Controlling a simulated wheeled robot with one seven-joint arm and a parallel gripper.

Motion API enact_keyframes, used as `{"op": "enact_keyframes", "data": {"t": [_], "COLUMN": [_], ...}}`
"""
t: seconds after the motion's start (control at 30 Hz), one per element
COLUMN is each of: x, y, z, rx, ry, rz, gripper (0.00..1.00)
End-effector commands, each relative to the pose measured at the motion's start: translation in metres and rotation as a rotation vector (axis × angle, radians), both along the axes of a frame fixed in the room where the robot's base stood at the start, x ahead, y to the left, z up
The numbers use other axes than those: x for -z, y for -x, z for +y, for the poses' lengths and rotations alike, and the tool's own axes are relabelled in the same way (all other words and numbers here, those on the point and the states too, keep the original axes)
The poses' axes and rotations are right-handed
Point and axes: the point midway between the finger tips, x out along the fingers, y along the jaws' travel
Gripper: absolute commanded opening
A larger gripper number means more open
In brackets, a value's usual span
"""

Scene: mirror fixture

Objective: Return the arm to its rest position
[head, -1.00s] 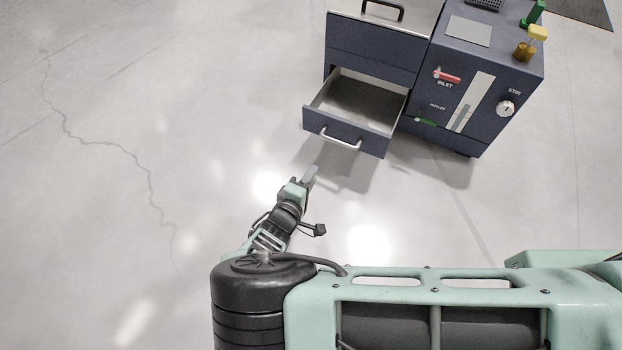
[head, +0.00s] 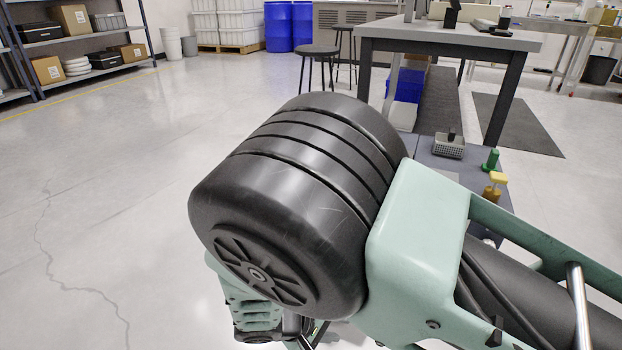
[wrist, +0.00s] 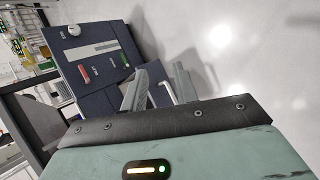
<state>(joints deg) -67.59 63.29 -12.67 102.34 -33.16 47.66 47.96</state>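In the head view my arm fills the middle and lower right, with its large black joint in front. My gripper is hidden there below and behind the arm. In the wrist view my gripper (wrist: 160,82) shows two grey fingers standing apart, with nothing held between them. Beyond the fingers is the dark blue cabinet (wrist: 92,72), seen tilted, with a white dial, a red handle and a pale strip. A light bar, perhaps the drawer handle (wrist: 168,92), shows behind the fingers. I cannot tell whether they touch it.
The cabinet top (head: 463,160) shows partly beyond my arm, with a grey basket (head: 448,146), a green knob (head: 490,160) and a yellow-topped knob (head: 495,184). A workbench (head: 450,38) and stools (head: 318,52) stand behind. Shelves (head: 75,42) are at the far left. The left floor is clear.

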Motion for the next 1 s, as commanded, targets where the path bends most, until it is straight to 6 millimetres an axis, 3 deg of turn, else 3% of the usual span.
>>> {"op": "enact_keyframes", "data": {"t": [0.03,0.3,0.6,0.8,1.0], "x": [-0.023,-0.124,-0.232,-0.275,-0.297], "y": [0.005,0.044,0.089,0.117,0.138], "z": [-0.003,-0.018,-0.047,-0.069,-0.088], "rx": [0.042,0.146,0.131,0.09,0.053], "ry": [-0.049,-0.307,-0.579,-0.689,-0.747], "rz": [0.048,0.27,0.367,0.354,0.32], "gripper": [0.29,0.29,0.29,0.29,0.29]}}
